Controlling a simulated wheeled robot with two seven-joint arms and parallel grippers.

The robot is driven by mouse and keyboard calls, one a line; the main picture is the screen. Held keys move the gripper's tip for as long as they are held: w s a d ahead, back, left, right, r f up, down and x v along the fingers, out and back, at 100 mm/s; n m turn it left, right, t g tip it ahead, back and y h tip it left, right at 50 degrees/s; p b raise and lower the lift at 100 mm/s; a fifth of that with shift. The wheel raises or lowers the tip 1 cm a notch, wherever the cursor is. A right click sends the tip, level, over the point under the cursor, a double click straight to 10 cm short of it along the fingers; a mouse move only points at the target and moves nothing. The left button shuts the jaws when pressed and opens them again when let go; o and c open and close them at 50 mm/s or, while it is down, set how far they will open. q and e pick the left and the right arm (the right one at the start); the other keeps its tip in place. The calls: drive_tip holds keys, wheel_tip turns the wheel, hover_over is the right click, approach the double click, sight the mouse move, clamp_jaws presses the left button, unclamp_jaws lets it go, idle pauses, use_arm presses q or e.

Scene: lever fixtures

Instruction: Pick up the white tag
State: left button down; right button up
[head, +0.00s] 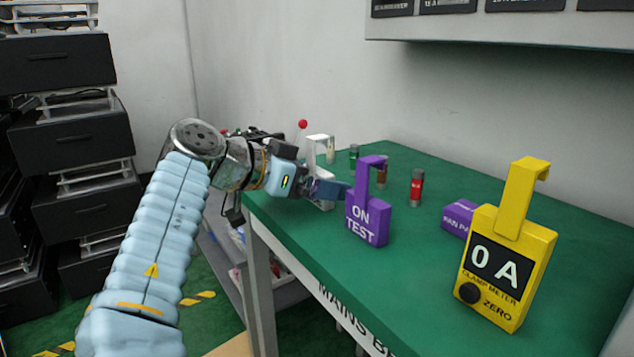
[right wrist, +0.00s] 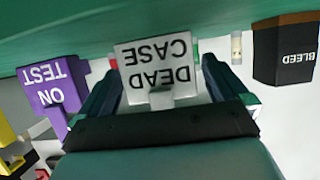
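The white tag (head: 322,145), an upright block with a hooked handle, stands near the far left end of the green bench; a gripper finger partly hides it. In the right wrist view the tag (right wrist: 155,62) reads "DEAD CASE" upside down. My right gripper (head: 322,188) reaches in from the left at the tag. In the right wrist view its two fingers (right wrist: 160,85) are spread on either side of the tag. The gripper looks open; I cannot tell whether either finger touches the tag. My left gripper is not in view.
A purple "ON TEST" tag (head: 367,222) stands close to the right of the gripper. A yellow clamp meter (head: 507,262), another purple block (head: 460,217) and a red cylinder (head: 416,188) are further right. A black "BLEED" block (right wrist: 285,50) is nearby. The green bench (head: 420,290) has clear front space.

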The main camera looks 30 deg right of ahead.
drive_tip(key=c, duration=0.9)
